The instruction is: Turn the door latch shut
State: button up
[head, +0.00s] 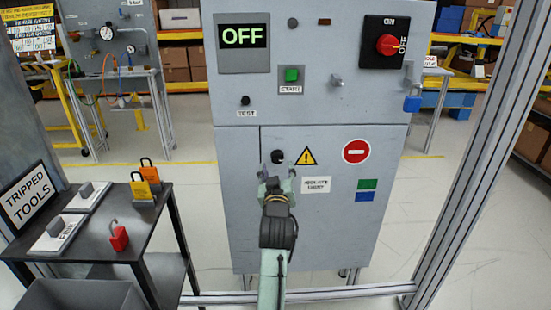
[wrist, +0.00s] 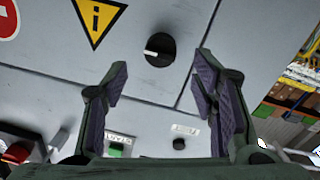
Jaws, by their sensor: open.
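The door latch (head: 277,157) is a round black knob near the upper left corner of the grey cabinet door (head: 325,235). In the wrist view the latch (wrist: 160,50) shows a raised bar with a pale end pointing left. The door looks flush with the cabinet front. My gripper (head: 277,171) is open and points at the latch, with one finger on each side of it in the picture. In the wrist view the latch lies between and beyond the fingertips (wrist: 161,64). I see no contact, and the gap's depth is hard to tell.
The upper panel carries an OFF display (head: 244,37), a green start button (head: 291,74), a test knob (head: 245,100) and a red rotary switch (head: 387,45). A black tool table (head: 95,240) stands at left. A metal post (head: 470,150) rises at right.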

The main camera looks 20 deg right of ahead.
aim_at(277, 159)
jog(key=p+x, duration=0.1)
jog(key=x, duration=0.4)
jog(key=shift+w+r, duration=0.1)
jog(key=shift+w, duration=0.1)
jog(key=shift+c, duration=0.5)
jog(key=c, duration=1.1)
